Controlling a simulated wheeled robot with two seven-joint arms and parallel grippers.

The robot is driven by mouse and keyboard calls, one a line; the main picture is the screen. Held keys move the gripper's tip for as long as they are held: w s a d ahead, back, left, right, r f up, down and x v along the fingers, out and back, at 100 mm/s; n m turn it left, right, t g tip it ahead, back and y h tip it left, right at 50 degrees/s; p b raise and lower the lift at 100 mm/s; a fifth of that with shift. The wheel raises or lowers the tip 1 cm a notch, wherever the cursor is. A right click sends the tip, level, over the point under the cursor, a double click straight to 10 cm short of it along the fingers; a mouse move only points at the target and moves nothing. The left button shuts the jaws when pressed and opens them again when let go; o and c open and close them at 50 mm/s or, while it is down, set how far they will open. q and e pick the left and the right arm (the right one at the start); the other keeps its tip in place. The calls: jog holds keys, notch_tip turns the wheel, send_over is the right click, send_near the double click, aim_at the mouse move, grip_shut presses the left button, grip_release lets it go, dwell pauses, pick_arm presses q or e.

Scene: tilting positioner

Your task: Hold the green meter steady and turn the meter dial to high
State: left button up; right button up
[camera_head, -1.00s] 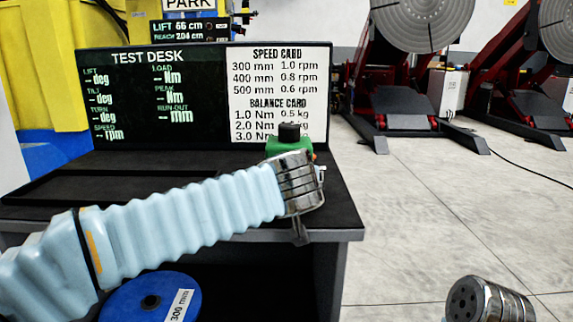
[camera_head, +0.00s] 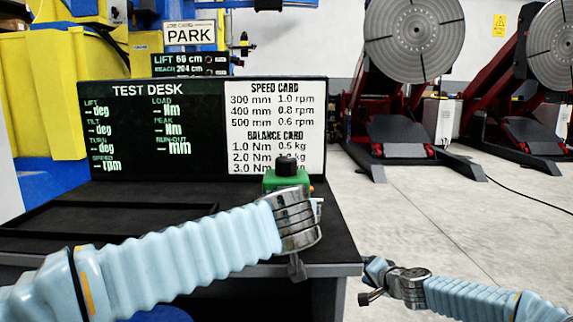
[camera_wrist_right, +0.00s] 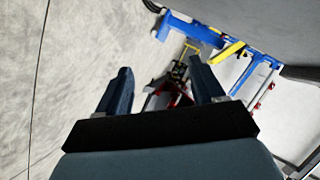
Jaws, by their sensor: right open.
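The green meter (camera_head: 271,183) stands at the right end of the desk top, with its black dial (camera_head: 287,166) on top. My left arm crosses in front of the desk, and its wrist hides the lower part of the meter. My left gripper (camera_head: 297,268) is mostly hidden by that wrist; one finger shows below it, and I cannot tell whether it grips the meter. My right gripper (camera_head: 368,285) is open and empty, just right of the desk's front corner. In the right wrist view its two fingers (camera_wrist_right: 161,86) are apart with nothing between them.
The dark desk (camera_head: 140,215) carries a display board (camera_head: 205,110) and a white card panel (camera_head: 277,95) at the back. Red positioners (camera_head: 400,130) with grey discs stand behind on the right.

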notch_tip(320, 180, up, 27)
jog(key=s+a+n+t+y, duration=0.2)
jog(key=n+t+y, duration=0.1)
jog(key=t+y, duration=0.1)
jog(key=n+g+y, duration=0.9)
jog(key=n+g, duration=0.6)
jog(key=n, duration=0.7)
send_near(287, 164)
jog(key=w+a, duration=0.1)
jog(key=a, duration=0.2)
jog(key=w+a, duration=0.1)
jog(key=a, duration=0.2)
jog(key=w+a, duration=0.1)
jog(key=a, duration=0.3)
jog(key=shift+f, duration=0.35)
